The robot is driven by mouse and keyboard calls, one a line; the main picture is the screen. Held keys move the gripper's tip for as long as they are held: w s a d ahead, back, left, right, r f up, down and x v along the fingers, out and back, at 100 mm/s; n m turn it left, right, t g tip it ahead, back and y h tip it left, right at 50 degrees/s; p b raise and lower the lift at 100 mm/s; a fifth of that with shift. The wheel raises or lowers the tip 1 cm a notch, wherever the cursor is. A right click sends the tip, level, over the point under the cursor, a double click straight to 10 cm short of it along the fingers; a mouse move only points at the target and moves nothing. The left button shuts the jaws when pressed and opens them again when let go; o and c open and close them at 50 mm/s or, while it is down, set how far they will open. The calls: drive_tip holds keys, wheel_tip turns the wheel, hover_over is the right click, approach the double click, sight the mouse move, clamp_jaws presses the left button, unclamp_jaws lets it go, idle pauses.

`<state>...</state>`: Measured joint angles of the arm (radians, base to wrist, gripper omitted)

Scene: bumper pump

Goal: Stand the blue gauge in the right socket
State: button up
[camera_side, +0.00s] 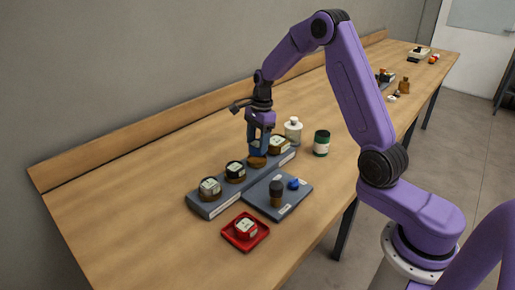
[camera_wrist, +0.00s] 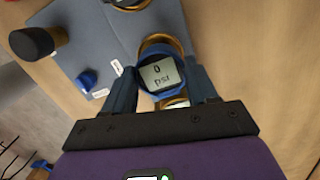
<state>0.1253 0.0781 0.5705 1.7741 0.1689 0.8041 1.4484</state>
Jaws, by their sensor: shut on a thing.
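The blue gauge (camera_wrist: 161,74), its face reading "0 psi", is between the fingers of my gripper (camera_wrist: 163,88) in the wrist view. My gripper (camera_side: 259,139) is shut on it and points down over the grey rail (camera_side: 217,204) in the side view. A brass-coloured socket (camera_side: 257,161) shows directly under the gauge, and its rim (camera_wrist: 160,40) shows beside the gauge in the wrist view. The gauge looks about upright. I cannot tell whether it is seated in the socket or just above it.
A grey mat (camera_side: 263,207) bears a black knob (camera_side: 277,188) and a blue knob (camera_side: 294,184). A red tray (camera_side: 232,242), white bottle (camera_side: 293,130) and green jar (camera_side: 321,145) stand nearby.

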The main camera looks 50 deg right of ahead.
sight(258, 142)
drive_tip(key=shift+f, duration=1.45)
drive_tip(key=shift+f, duration=0.15)
drive_tip(key=o, duration=1.2)
drive_tip(key=shift+o, duration=0.2)
